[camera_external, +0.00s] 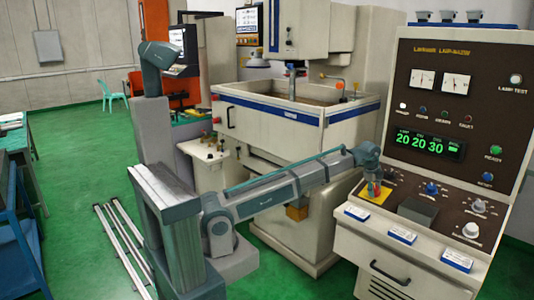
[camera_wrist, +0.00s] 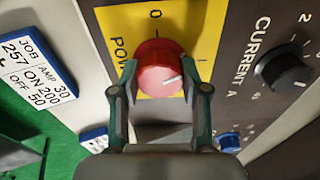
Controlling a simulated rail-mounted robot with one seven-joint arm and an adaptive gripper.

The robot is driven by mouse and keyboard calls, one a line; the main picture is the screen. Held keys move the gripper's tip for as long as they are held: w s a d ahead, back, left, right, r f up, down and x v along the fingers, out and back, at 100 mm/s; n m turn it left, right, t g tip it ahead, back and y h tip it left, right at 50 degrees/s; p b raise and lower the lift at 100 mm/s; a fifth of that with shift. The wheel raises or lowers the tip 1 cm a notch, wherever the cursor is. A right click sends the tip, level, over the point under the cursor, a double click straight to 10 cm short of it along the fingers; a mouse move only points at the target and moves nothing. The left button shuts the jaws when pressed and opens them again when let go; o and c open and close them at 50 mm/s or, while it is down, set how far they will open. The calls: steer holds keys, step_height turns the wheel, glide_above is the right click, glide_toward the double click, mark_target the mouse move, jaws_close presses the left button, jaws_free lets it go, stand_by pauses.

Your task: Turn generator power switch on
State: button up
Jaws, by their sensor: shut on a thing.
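The generator power switch is a red round knob (camera_wrist: 158,66) on a yellow plate (camera_wrist: 203,22), with a "0" above it and partly hidden "POW" lettering at its left. The white line on the knob points to the right in the wrist view. My gripper (camera_wrist: 159,88) is shut on the knob, one finger on each side. In the external view my gripper (camera_external: 374,186) reaches down to the yellow plate (camera_external: 383,197) on the control console (camera_external: 470,110), and the knob is mostly hidden there.
A black current knob (camera_wrist: 284,72) and a blue knob (camera_wrist: 230,141) sit right of the switch in the wrist view. A blue-edged label (camera_wrist: 35,70) is at left. The display (camera_external: 428,143) reads 20 20 30, and the green ready lamp (camera_external: 495,149) is above the sloped panel.

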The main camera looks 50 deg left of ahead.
steer(key=m, duration=0.5)
stand_by(0.7)
steer(key=o, duration=1.1)
steer(key=shift+o, duration=0.2)
steer(key=shift+r, duration=0.1)
steer(key=v, duration=1.1)
steer(key=shift+r, duration=0.45)
